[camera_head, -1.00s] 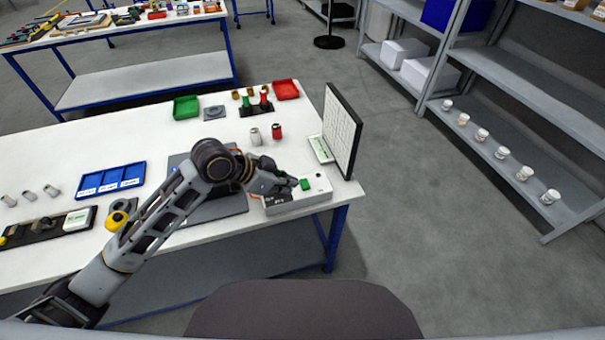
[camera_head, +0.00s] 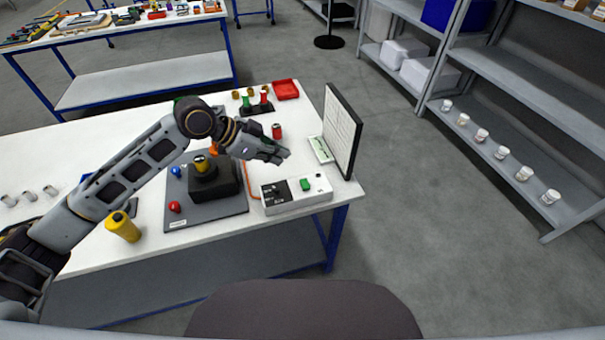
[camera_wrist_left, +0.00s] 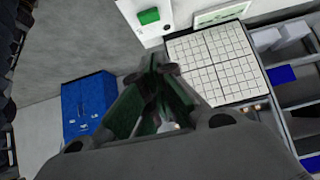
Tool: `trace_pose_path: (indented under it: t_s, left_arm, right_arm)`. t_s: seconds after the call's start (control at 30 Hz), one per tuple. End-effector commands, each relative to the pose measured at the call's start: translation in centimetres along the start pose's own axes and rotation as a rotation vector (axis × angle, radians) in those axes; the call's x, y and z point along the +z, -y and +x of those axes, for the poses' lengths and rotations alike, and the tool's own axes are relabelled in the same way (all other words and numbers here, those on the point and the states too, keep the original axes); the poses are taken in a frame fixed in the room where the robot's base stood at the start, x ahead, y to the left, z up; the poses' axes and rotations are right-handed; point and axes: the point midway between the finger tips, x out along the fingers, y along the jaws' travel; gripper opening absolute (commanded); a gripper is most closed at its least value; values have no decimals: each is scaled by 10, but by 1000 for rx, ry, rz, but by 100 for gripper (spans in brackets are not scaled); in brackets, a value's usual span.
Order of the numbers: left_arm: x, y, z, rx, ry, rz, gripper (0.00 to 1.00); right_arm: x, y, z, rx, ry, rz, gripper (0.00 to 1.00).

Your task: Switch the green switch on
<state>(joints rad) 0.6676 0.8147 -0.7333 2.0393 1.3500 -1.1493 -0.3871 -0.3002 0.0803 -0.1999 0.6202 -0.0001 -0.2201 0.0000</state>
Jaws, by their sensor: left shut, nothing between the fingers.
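The green switch (camera_head: 305,184) sits on top of a white and grey control box (camera_head: 290,202) near the table's front right corner. It also shows at the top of the left wrist view (camera_wrist_left: 149,16). I cannot tell its on or off position. My left gripper (camera_head: 286,155) is shut and empty, above and behind the box, apart from the switch. Its closed fingers (camera_wrist_left: 155,75) show in the left wrist view. My right gripper is not in view.
A board with a gridded face (camera_head: 342,130) stands upright at the table's right edge. Left of the box lies a grey plate (camera_head: 225,208) with a black block and coloured knobs. A red tray (camera_head: 285,89) lies at the back.

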Motion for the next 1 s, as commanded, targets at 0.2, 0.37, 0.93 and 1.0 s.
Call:
trace_pose_path:
  t_s: [0.2,0.37,0.93,1.0]
  left_arm:
    - [-1,2,-3,2,-2,0,0]
    - [-1,2,-3,2,-2,0,0]
    - [-2,2,25,3,-3,0,0]
    - [-2,2,34,3,-2,-1,0]
  right_arm:
    - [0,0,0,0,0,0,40]
    - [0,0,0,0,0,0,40]
    - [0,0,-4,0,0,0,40]
    - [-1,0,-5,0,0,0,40]
